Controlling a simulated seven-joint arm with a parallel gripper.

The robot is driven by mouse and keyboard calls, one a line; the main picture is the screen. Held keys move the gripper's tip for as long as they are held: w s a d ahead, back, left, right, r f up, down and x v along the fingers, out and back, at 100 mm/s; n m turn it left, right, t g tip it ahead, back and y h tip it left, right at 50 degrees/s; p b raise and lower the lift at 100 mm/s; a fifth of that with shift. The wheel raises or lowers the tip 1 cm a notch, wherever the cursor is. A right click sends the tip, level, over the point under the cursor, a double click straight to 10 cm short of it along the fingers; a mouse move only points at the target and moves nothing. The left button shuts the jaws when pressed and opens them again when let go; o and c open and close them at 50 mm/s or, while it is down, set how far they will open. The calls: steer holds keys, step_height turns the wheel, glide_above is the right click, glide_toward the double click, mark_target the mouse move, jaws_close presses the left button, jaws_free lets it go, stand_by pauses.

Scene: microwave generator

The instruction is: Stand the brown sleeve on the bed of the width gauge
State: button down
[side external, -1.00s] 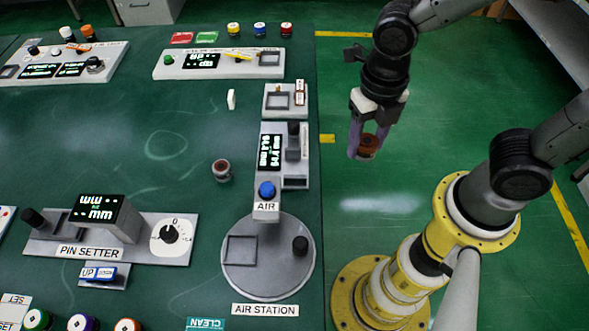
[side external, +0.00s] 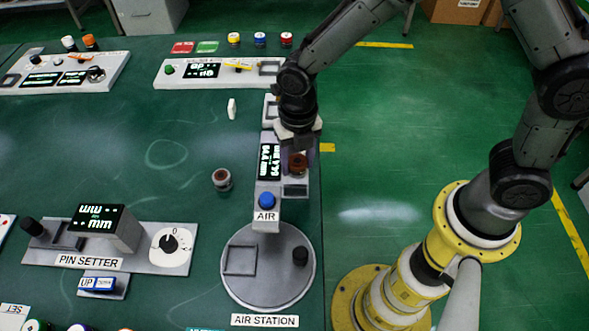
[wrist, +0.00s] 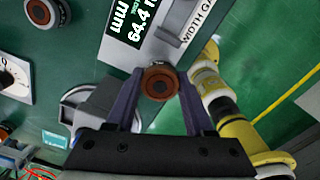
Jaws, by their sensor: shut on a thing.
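My gripper (side external: 297,160) is shut on the brown sleeve (side external: 298,168), which is upright between the two fingers. In the wrist view, the sleeve (wrist: 160,84) shows its ringed top between the fingertips of my gripper (wrist: 160,92). The width gauge (wrist: 145,45) has a lit display reading about 64.4 mm. In the side view, the gauge's display (side external: 269,160) is left of my gripper, which covers part of the gauge. The sleeve overlaps the gauge in both views. I cannot tell whether it touches the bed.
A similar brown-topped piece (side external: 222,179) stands left of the gauge. The air station (side external: 268,285), with its blue button (side external: 267,200), is in front. The pin setter (side external: 180,260) is at front left. The bench between the piece and the rear panel (side external: 225,72) is mostly clear.

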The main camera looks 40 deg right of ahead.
mark_target(294, 172)
steer(key=shift+w+a+f, duration=0.15)
steer(key=shift+w+f, duration=0.15)
steer(key=shift+f, duration=1.55)
steer(key=shift+f, duration=0.2)
steer(key=shift+c, duration=1.4)
jaws_free()
